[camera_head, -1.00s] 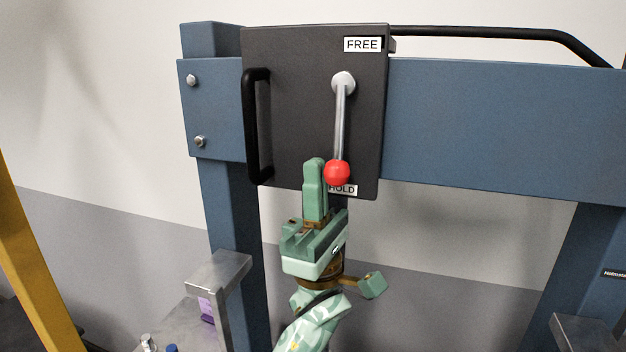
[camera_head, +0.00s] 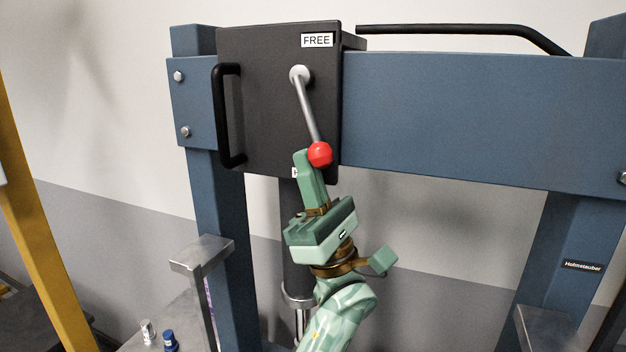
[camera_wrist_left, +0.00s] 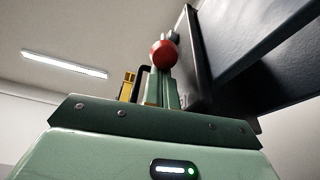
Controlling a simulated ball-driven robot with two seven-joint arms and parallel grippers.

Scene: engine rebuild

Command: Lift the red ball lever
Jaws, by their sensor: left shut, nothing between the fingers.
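The red ball (camera_head: 320,154) is on the end of a silver lever (camera_head: 308,110) that pivots on a dark box (camera_head: 265,105). The lever hangs down, tilted toward the lower right. A FREE label (camera_head: 317,41) is at the box's top; a second label (camera_head: 295,172) at the bottom is mostly hidden by my gripper. My left gripper (camera_head: 303,156) is shut and empty, its fingertips just left of the ball, seemingly against or very close to it. In the left wrist view the ball (camera_wrist_left: 164,54) shows by the fingertips. My right gripper is not in view.
The box is on a blue steel frame (camera_head: 480,115) with a black handle (camera_head: 219,115) on its left side. A black bar (camera_head: 450,28) runs above the beam. A metal bracket (camera_head: 203,253) and small bottles stand lower left. A yellow post (camera_head: 38,230) is at far left.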

